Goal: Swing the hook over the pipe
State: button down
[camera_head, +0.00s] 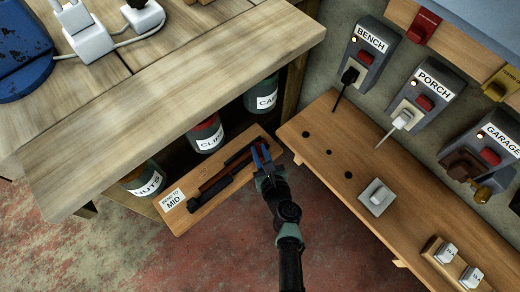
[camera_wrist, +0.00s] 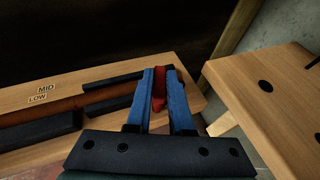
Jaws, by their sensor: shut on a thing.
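A reddish-brown bar (camera_head: 222,180) lies along black holders on a small wooden board (camera_head: 187,219) with a label that seems to read "BEND TO MID". The wrist view shows the bar (camera_wrist: 70,106) beside "MID" and "LOW" marks. My gripper (camera_head: 261,154) is over the board's right end. Its blue fingers (camera_wrist: 162,88) are shut on a red piece (camera_wrist: 158,92) by the bar's right end. I cannot tell whether the red piece joins the bar. No hook hung over a pipe can be made out.
A wooden bench top (camera_head: 170,110) overhangs the board, with jars marked "CLIPS" (camera_head: 206,135), "NUTS" (camera_head: 144,180) and "CAPS" (camera_head: 262,95) under it. Right of my gripper is a wooden shelf (camera_head: 340,140) with dark holes and a grey switch (camera_head: 376,197). Labelled wall boxes (camera_head: 420,92) stand behind.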

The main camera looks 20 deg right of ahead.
jog(key=n+y, duration=0.2)
jog(key=shift+w+d+r+y, duration=0.1)
jog(key=shift+d+y, duration=0.05)
jog(key=shift+y, duration=0.25)
jog(key=shift+n+g+y, duration=0.3)
jog(key=shift+n+y, duration=1)
jog(key=shift+a, duration=0.2)
jog(key=c, duration=0.8)
grip_release()
jog(key=p+v, duration=0.3)
jog(key=v, duration=1)
jog(key=shift+p, duration=0.4)
jog(key=shift+d, duration=0.15)
